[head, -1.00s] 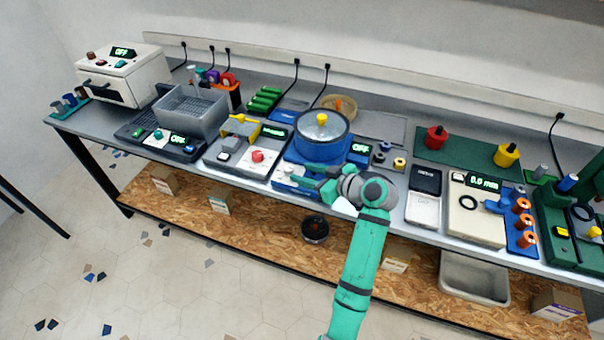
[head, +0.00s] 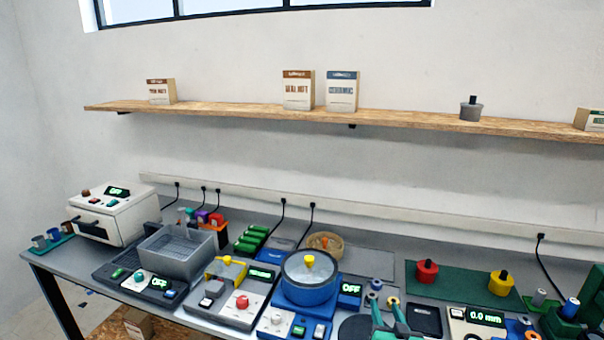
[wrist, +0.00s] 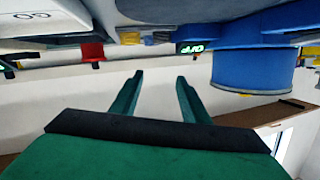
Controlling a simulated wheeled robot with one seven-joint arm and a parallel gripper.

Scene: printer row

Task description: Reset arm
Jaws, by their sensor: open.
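My gripper (head: 387,308) shows at the bottom of the head view, in front of the bench and right of the blue pot (head: 308,289). Its two green fingers point toward the back wall, apart, with nothing between them. In the wrist view my gripper (wrist: 160,84) is also open and empty, and the scene appears upside down. The blue pot (wrist: 253,55) shows there at upper right, clear of the fingers. Most of my arm is below the head view's edge.
The crowded bench holds a white oven (head: 118,218), a grey basket (head: 178,252), a red-button panel (head: 228,300) and a green mat (head: 456,290) with red and yellow weights. A wooden shelf (head: 400,118) runs along the wall above.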

